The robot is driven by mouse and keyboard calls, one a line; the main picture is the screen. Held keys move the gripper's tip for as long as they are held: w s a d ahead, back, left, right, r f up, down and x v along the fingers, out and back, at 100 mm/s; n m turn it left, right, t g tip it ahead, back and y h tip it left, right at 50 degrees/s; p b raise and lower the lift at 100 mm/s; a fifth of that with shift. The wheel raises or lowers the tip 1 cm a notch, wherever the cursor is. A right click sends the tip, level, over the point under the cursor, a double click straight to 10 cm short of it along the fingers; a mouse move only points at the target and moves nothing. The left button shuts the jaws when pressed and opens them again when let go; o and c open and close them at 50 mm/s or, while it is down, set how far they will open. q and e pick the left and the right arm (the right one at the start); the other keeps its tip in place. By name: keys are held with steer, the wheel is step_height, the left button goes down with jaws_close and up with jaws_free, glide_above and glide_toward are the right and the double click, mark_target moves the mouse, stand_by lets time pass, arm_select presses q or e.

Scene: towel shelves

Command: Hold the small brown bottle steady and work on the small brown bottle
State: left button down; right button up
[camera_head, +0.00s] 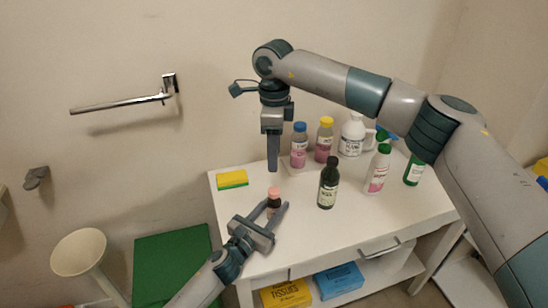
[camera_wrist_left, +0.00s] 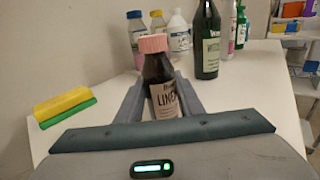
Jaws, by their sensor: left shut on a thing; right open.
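The small brown bottle (camera_head: 273,197) with a pink cap stands upright near the front left of the white table. It also shows in the left wrist view (camera_wrist_left: 158,75), its label partly visible. My left gripper (camera_head: 277,205) is shut on the bottle's body, one finger on each side. My right gripper (camera_head: 273,168) hangs above the bottle, pointing down, with its fingers seen edge-on. A gap shows between its tip and the pink cap. It holds nothing that I can see.
A dark green bottle (camera_head: 328,184) stands right of the brown bottle. A yellow and green sponge (camera_head: 232,179) lies at the left edge of the white table (camera_head: 345,225). Several bottles, including a white jug (camera_head: 352,137), stand at the back. A towel bar (camera_head: 120,103) is on the wall.

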arm_select(q)
steer(key=c, duration=1.1)
jaws_free()
steer(key=b+v, duration=0.3)
steer(key=v, duration=1.4)
steer(key=shift+s+a, duration=0.1)
steer(key=shift+s, duration=0.1)
